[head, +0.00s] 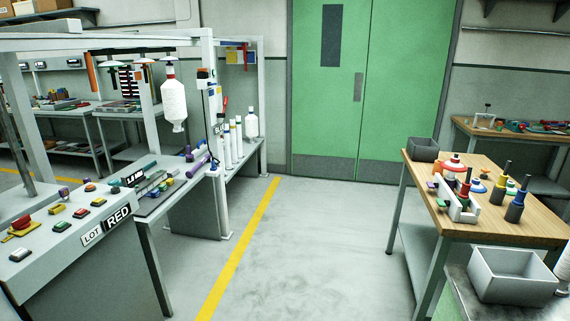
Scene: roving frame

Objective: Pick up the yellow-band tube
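Neither of my grippers is in view.
A grey rack (460,208) and a dark bin (423,149) are on the same table. A grey open bin (512,278) sits in front of it. Grey benches with a button panel (68,235) stand left. Open floor (312,240) lies between, before green doors (335,100).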

